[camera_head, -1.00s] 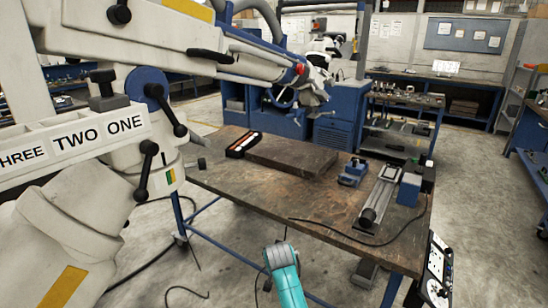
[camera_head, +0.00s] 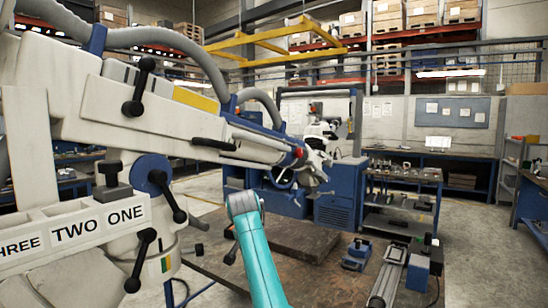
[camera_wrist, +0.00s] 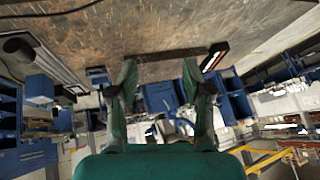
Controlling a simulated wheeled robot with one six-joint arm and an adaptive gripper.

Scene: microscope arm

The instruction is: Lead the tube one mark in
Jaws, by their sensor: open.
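A large white microscope arm (camera_head: 140,115) reaches across the left and middle of the head view. Its slimmer right part ends near a red ring (camera_head: 298,152) and a dark handwheel (camera_head: 283,176). Which part is the tube I cannot tell for sure. A pale strip at the lower left carries the marks THREE, TWO (camera_head: 70,231) and ONE (camera_head: 125,214). My gripper (camera_wrist: 160,72) is open and empty in the wrist view, its green fingers spread apart. It touches nothing I can see. In the head view only my teal arm link shows, below the microscope arm.
A brown workbench (camera_head: 215,262) lies below, bearing a dark slab (camera_head: 305,238), a blue vise (camera_head: 357,254) and a metal rail fixture (camera_head: 388,275). Dark lever handles (camera_head: 141,87) stick out from the microscope arm. Blue shelving (camera_head: 400,205) stands behind.

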